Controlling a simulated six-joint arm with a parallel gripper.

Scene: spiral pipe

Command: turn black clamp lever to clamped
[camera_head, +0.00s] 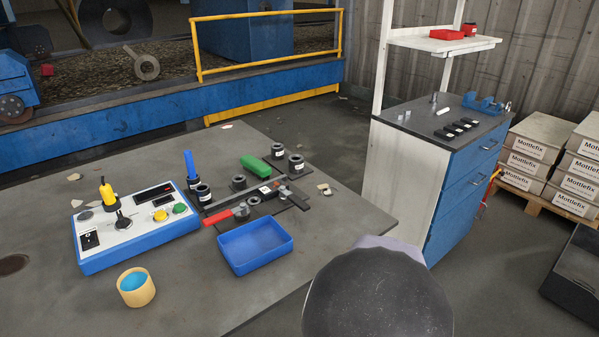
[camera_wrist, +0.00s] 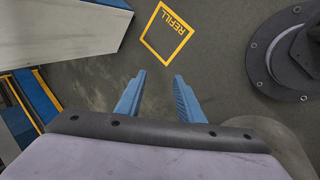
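A dark clamp fixture (camera_head: 235,206) with a long black bar and a red handle (camera_head: 217,216) lies on the grey table in the head view. A short black arm (camera_head: 298,202) sticks out at its right end. I cannot tell for sure which dark part is the black clamp lever, or its setting. My gripper (camera_wrist: 157,90) shows in the wrist view with its two blue fingers apart and nothing between them. It is over the floor, away from the fixture. The fixture is not in the wrist view.
A blue tray (camera_head: 255,246) sits in front of the fixture. A yellow cup (camera_head: 136,287), green block (camera_head: 255,166) and several dark rings are near. A blue-drawer cabinet (camera_head: 462,195) stands right.

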